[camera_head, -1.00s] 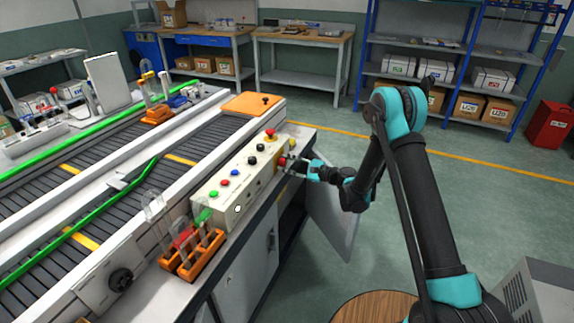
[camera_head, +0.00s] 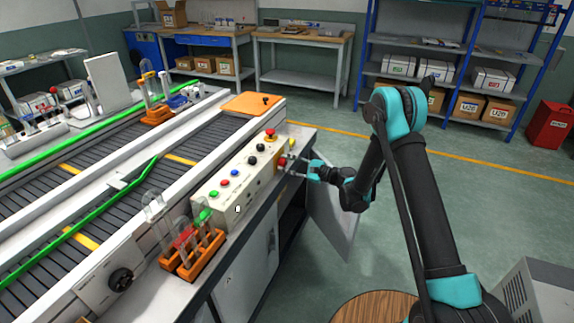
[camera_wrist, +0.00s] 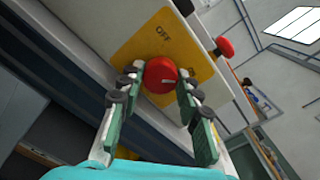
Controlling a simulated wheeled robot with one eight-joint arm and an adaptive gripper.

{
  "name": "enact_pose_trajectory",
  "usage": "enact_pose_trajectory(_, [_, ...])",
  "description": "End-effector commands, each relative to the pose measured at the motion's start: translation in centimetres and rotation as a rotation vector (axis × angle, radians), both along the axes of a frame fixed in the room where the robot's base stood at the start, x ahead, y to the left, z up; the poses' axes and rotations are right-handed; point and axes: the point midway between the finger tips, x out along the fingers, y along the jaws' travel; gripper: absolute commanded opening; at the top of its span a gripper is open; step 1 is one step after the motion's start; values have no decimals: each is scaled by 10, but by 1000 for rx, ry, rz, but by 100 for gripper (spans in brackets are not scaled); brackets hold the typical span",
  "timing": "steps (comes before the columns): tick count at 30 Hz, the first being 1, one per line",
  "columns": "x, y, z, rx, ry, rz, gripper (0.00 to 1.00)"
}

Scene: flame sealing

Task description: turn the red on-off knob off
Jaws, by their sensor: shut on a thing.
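The red on-off knob (camera_wrist: 161,75) sits on a yellow plate (camera_wrist: 150,45) lettered OFF, seen close in the wrist view. A pale mark on the knob's face points to the right in that view. My gripper (camera_wrist: 160,88) has a finger on each side of the knob and is shut on it. In the head view my gripper (camera_head: 297,168) reaches the right end of the control box (camera_head: 240,178) front, and the knob (camera_head: 283,162) shows small beside its fingertips.
A red mushroom button (camera_head: 271,134) stands on top of the box, with several coloured buttons along it. An orange rack (camera_head: 193,258) with glass tubes stands at the box's near end. A grey panel (camera_head: 335,225) hangs below my gripper.

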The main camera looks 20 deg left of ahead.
Motion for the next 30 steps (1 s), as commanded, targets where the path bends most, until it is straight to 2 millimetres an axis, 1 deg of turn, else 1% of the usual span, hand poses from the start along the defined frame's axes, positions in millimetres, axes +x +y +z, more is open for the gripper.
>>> enact_pose_trajectory(8, [-1, -1, -1, -3, -1, 0, 5])
enact_pose_trajectory(9, [-1, -1, -1, -3, -1, 0, 37])
enact_pose_trajectory(13, [0, -1, -1, -2, -1, 1, 53])
enact_pose_trajectory(14, [0, -1, -1, -1, -1, 0, 55])
enact_pose_trajectory(23, [0, -3, 0, -1, -1, -1, 55])
enact_pose_trajectory(26, [0, -12, 0, -1, 0, -2, 55])
enact_pose_trajectory(30, [-2, -34, -1, -1, -1, -3, 55])
